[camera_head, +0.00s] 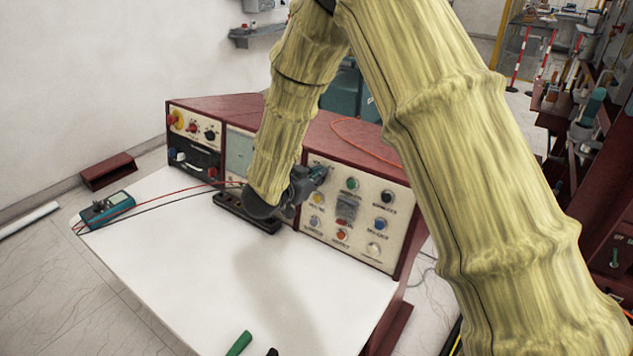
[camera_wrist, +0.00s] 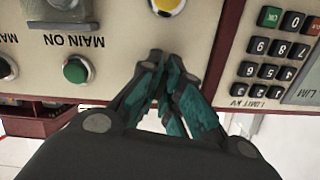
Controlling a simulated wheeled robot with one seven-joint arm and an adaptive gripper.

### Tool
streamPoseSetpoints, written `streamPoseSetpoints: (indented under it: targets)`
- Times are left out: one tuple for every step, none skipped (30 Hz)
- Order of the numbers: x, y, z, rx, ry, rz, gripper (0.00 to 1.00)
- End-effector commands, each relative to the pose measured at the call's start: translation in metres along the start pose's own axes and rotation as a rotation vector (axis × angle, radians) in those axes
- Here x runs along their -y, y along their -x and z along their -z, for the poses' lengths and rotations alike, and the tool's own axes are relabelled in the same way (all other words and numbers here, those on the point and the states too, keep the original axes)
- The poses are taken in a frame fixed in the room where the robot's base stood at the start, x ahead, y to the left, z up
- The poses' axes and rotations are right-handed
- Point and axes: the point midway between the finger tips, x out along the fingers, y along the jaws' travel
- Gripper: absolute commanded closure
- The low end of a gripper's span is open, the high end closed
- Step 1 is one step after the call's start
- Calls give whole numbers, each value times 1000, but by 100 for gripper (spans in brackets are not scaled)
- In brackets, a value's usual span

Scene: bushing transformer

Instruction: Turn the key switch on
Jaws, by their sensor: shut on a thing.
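My gripper (camera_head: 312,178) is at the upper left part of the cream control panel (camera_head: 386,246) of the red console. In the wrist view my gripper (camera_wrist: 166,66) has its dark, teal-padded fingers converging at the panel face (camera_wrist: 125,14). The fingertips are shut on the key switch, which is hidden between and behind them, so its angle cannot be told. The wrist view is upside down. It shows a "MAIN ON" label (camera_wrist: 73,41) and a green button (camera_wrist: 76,69) left of the fingers, and a yellow round control (camera_wrist: 167,5) above them.
A keypad (camera_wrist: 270,72) is close to the right of the fingers. More buttons, such as a green one (camera_head: 352,184), sit right of my gripper. A white tabletop (camera_head: 190,250) lies in front, with a teal meter (camera_head: 106,208) and its leads at left.

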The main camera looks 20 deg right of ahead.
Motion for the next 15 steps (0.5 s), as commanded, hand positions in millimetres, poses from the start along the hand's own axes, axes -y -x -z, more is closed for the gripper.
streamPoseSetpoints:
  targets:
    - [-1, -2, -3, 1, -43, 2, 100]
    - [-1, -2, -4, 1, -71, 4, 100]
    - [-1, -1, -4, 1, -109, 6, 100]
    - [-1, -1, -4, 1, -137, 8, 100]
    - [-1, -1, -4, 1, -165, 10, 100]
    - [-1, -1, -4, 1, -201, 12, 100]
    - [-1, -1, -4, 1, -228, 14, 100]
    - [-1, -1, -4, 1, -253, 15, 100]
    - [-1, -1, -4, 1, -286, 18, 100]
    - [-1, -1, -4, 1, -311, 20, 100]
    - [-1, -1, -4, 1, -335, 21, 100]
    - [-1, -1, -4, 1, -364, 23, 100]
    - [-1, -1, -4, 1, -385, 24, 100]
    - [-1, -1, -4, 1, -406, 25, 100]
    - [-1, -1, -4, 1, -431, 27, 100]
